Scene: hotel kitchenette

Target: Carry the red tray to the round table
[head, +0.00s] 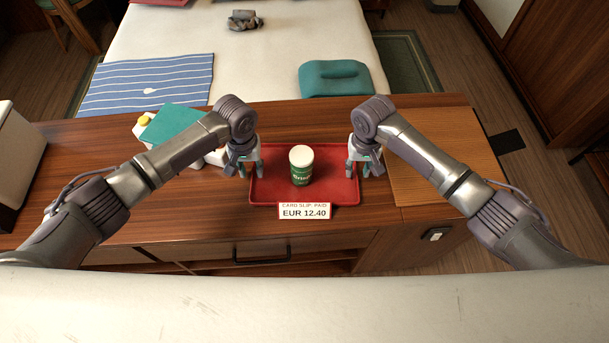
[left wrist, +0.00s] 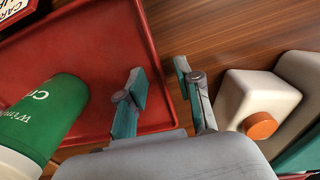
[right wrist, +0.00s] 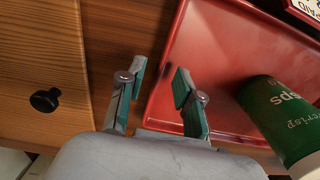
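The red tray (head: 335,191) lies on the wooden counter with a green can with a white lid (head: 301,168) standing on it. A card slip sign reading EUR 12.40 (head: 304,211) is at its front edge. My left gripper (head: 243,168) is at the tray's left edge; in the left wrist view its open fingers (left wrist: 160,82) are on either side of the tray's rim. My right gripper (head: 365,167) is at the right edge; in the right wrist view its open fingers (right wrist: 160,82) also straddle the rim. I cannot make out a round table.
A bed (head: 270,65) stands behind the counter. A lighter wooden panel (head: 435,160) lies to the right. Floor shows at far right.

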